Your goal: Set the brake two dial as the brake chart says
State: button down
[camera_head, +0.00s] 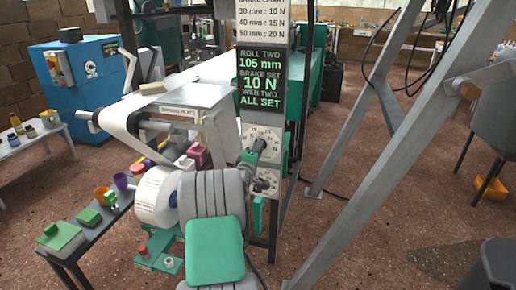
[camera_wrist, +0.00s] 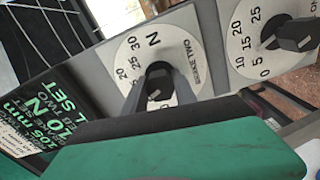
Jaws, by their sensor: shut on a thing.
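The brake two dial (camera_wrist: 130,62) is a white round face with black numbers and a black knob (camera_wrist: 159,82). My gripper (camera_wrist: 160,98) is shut on the knob, one finger on each side. The knob's pointer setting cannot be read. In the head view my gripper (camera_head: 258,146) is at the upper dial (camera_head: 273,136). The brake chart (camera_head: 262,22) reads 30 mm: 10 N, 40 mm: 15 N, 50 mm: 20 N; its top is cut off. The dark display (camera_head: 260,80) reads roll two 105 mm, brake set 10 N, web two all set.
A second dial (camera_wrist: 240,35) sits beside it, below it in the head view (camera_head: 272,185). A white roll (camera_head: 155,198) and a grey splicing plate (camera_head: 190,98) stand left. A small table (camera_head: 75,250) holds cups and green blocks. Grey slanted posts (camera_head: 375,140) stand right.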

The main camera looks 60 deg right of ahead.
jog(key=shift+n, duration=0.4)
jog(key=c, duration=1)
grip_release()
jog(key=s+a+p, duration=0.1)
jog(key=a, duration=0.6)
jog(key=shift+s+a, duration=0.15)
jog(key=shift+a, duration=0.2)
